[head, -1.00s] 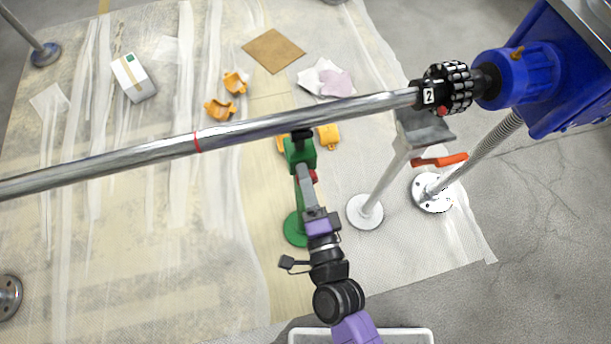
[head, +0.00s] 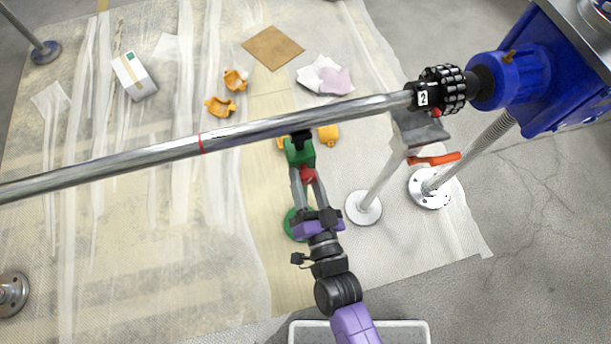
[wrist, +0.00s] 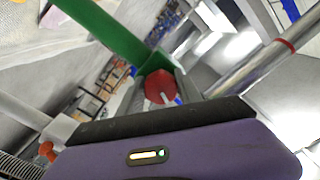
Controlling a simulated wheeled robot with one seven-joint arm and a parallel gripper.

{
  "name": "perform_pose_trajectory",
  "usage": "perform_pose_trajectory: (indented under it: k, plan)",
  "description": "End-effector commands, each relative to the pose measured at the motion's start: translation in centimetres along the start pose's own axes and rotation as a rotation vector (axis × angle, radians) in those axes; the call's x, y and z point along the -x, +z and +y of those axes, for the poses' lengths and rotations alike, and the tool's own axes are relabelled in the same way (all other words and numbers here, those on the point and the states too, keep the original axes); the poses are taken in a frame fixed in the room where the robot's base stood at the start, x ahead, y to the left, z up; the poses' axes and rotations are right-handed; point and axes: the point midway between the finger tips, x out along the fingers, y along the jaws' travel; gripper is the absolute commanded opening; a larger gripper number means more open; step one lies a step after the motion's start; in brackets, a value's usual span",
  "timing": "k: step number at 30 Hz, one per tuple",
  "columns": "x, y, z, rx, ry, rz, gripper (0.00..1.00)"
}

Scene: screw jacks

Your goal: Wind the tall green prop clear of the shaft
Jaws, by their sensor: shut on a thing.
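The green prop (head: 302,153) stands under the long steel shaft (head: 250,130), with its round green base (head: 290,224) on the floor sheet. Its black top (head: 299,137) is partly hidden beneath the shaft; I cannot tell whether they touch. A red knob (head: 308,174) sits on the near side of the prop's head. My gripper (head: 308,178) has one finger on each side of the red knob and is shut on it. In the wrist view, the red knob (wrist: 160,87) lies between the fingers, with the green post (wrist: 105,28) running to upper left.
A white prop (head: 363,208) stands right of the green one, near a flanged screw post (head: 430,188) with an orange lever (head: 434,159). A blue machine (head: 570,70) holds the shaft's right end. Orange pieces (head: 221,106), a box (head: 134,75) and a cardboard sheet (head: 273,48) lie beyond.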

Motion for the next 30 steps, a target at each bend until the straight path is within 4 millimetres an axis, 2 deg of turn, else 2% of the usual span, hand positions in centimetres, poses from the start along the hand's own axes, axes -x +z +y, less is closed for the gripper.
perform_pose_trajectory:
  k: [9, 23, 24, 27, 30]
  plan:
    - [0.08, 0.19, 0.05, 0.096, 0.0, -0.004, 0.01]
    - [0.09, 0.24, 0.08, 0.107, 0.001, -0.005, 0.01]
    - [0.09, 0.24, 0.08, 0.107, 0.001, -0.005, 0.45]
    - [0.08, 0.21, 0.09, 0.107, 0.001, -0.004, 0.63]
    - [0.06, 0.15, 0.08, 0.107, 0.0, -0.003, 0.63]
